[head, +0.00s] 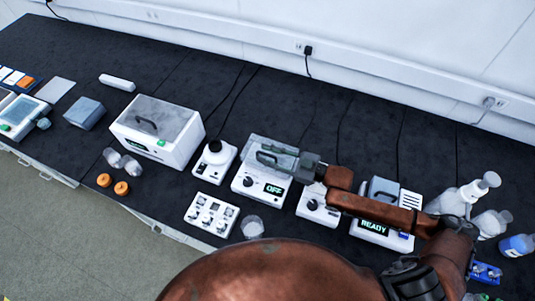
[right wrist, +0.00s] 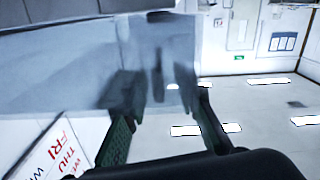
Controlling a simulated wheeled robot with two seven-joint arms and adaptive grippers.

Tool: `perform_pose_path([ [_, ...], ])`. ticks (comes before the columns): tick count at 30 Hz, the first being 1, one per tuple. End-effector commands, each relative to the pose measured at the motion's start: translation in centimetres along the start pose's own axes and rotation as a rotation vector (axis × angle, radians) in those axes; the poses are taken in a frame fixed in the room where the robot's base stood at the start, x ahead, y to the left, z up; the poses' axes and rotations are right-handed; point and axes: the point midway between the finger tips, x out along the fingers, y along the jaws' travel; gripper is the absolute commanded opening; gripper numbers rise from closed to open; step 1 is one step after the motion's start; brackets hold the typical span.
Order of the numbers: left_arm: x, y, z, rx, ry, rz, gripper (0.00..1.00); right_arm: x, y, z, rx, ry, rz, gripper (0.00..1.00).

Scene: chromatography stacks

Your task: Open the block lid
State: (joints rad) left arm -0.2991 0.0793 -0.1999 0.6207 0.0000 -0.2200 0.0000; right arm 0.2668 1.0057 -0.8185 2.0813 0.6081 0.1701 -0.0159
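A white block unit (head: 247,188) with a dial and a display reading OFF stands in the middle of the bench in the head view. A see-through greyish lid (head: 257,143) shows at its top. My right gripper (head: 264,158) reaches in from the right at this lid, its fingers overlapping it. In the right wrist view the fingers (right wrist: 165,125) stand apart, with a pale translucent panel (right wrist: 60,65), likely the lid, just ahead. I cannot make out the lid's handle or whether the fingers touch the lid. My left gripper is not in view.
A white box with a handled lid (head: 172,118) stands to the left. A unit reading READY (head: 372,226) and bottles (head: 470,192) stand to the right, close to my right arm. A small tube rack (head: 211,214) and a clear beaker (head: 252,227) are in front.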

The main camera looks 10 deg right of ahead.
Motion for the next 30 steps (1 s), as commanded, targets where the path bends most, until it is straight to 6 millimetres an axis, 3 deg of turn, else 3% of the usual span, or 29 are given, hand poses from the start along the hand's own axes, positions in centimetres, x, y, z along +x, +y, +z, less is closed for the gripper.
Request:
perform_pose_path([
  [12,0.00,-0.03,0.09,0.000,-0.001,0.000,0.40,-0.04,0.00,-0.02,0.000,0.000,0.000,0.00],
  [30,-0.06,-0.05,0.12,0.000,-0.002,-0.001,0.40,-0.10,0.03,-0.05,0.000,0.000,0.001,0.00],
])
